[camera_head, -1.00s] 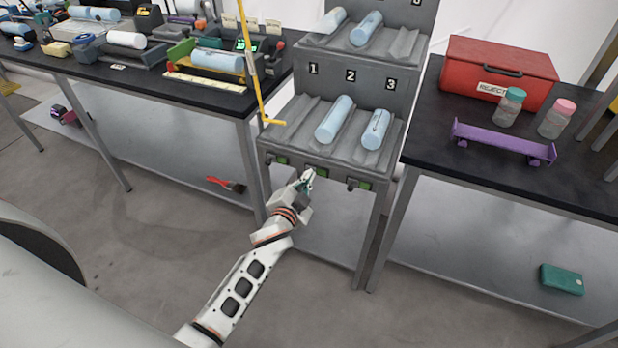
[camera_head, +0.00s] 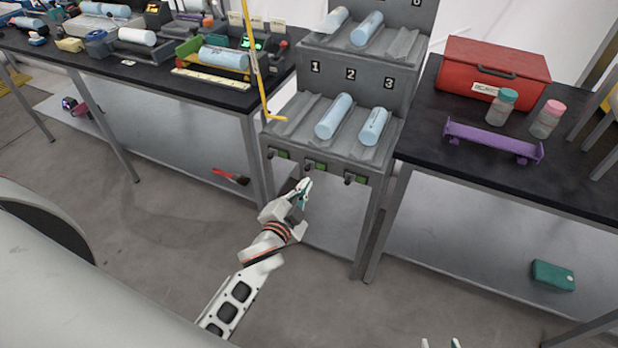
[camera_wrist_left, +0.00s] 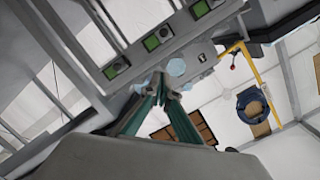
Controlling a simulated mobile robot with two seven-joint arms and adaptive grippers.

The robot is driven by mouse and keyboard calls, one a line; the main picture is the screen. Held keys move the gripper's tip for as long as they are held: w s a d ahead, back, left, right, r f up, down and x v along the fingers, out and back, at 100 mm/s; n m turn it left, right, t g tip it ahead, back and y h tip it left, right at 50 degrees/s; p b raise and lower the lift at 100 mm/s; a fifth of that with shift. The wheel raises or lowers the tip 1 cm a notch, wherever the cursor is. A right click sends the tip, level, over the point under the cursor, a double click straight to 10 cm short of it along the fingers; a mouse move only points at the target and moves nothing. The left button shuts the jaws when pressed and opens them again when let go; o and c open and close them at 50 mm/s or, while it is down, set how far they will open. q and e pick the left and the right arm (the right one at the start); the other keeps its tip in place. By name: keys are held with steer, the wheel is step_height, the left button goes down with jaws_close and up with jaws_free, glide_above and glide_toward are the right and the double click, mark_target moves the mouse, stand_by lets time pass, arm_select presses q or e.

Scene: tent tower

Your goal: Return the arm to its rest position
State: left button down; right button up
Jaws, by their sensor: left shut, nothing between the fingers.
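My left arm reaches in from the lower left. Its gripper (camera_head: 304,186) is shut and empty, in front of and a little below the front edge of the grey rack (camera_head: 285,128). In the left wrist view the teal fingers (camera_wrist_left: 161,82) meet at their tips with nothing between them. Fingertips of my right gripper (camera_head: 440,343) show apart at the bottom edge of the head view; the rest of it is out of frame.
Pale blue cylinders (camera_head: 334,117) lie in the numbered rack slots. Small green-lit units (camera_head: 315,166) sit under the rack's front edge. A black-topped table with a red box (camera_head: 493,72) stands right, a cluttered bench left. Open floor lies before the rack.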

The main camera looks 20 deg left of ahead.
arm_select(q)
steer(key=shift+s+r, duration=0.1)
steer(key=shift+s, duration=0.2)
stand_by(0.4)
steer(key=s+d+f+n+g+h, duration=0.1)
steer(key=s+d+f+n+g, duration=0.1)
steer(key=s+f, duration=0.5)
steer(key=s+d+f+n+g+h, duration=0.2)
steer(key=s+f, duration=0.4)
steer(key=s, duration=0.9)
steer(key=shift+f+g, duration=0.4)
steer(key=shift+g, duration=0.2)
steer(key=shift+s, duration=0.1)
steer(key=shift+n, duration=0.3)
